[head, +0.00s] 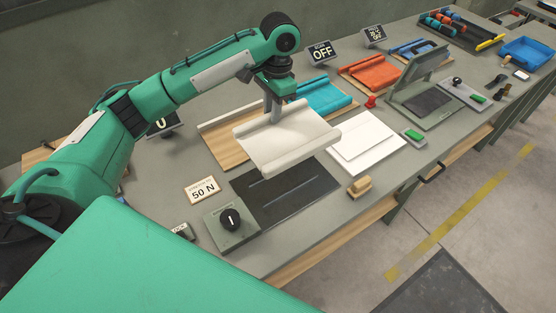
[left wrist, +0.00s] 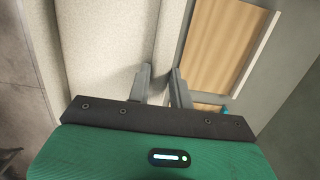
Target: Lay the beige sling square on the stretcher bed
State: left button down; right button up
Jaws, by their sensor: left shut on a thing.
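The beige sling (head: 285,148) hangs from my left gripper (head: 275,118), with rolled hems along two edges. It is held in the air above the far part of the dark stretcher bed (head: 290,208) and hides part of it. The near part of the bed shows two pale slots. In the left wrist view the sling (left wrist: 112,45) fills the left and middle, with my left gripper's fingers (left wrist: 160,84) closed at its rolled hem. The gap between sling and bed is hard to judge. My right gripper does not show.
A knob box (head: 230,222) and a "50 N" sign (head: 202,190) stand left of the bed. A bare wooden board (head: 222,145) lies behind. White sheets (head: 366,140) and a wooden block (head: 360,186) lie to the right. Teal (head: 325,95) and orange (head: 372,74) slings lie farther back.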

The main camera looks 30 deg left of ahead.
pick_arm(q)
notch_tip(320, 180, down, 2)
jog(key=shift+s+f, duration=0.1)
jog(key=shift+f, duration=0.05)
notch_tip(320, 180, down, 5)
jog(key=shift+a+r+p, duration=0.1)
jog(key=shift+p, duration=0.55)
notch_tip(320, 180, down, 7)
jog(key=shift+f+p, duration=0.2)
jog(key=shift+p, duration=0.35)
notch_tip(320, 180, down, 3)
jog(key=shift+f+p, duration=0.2)
jog(key=shift+p, duration=0.15)
jog(key=shift+f, duration=0.15)
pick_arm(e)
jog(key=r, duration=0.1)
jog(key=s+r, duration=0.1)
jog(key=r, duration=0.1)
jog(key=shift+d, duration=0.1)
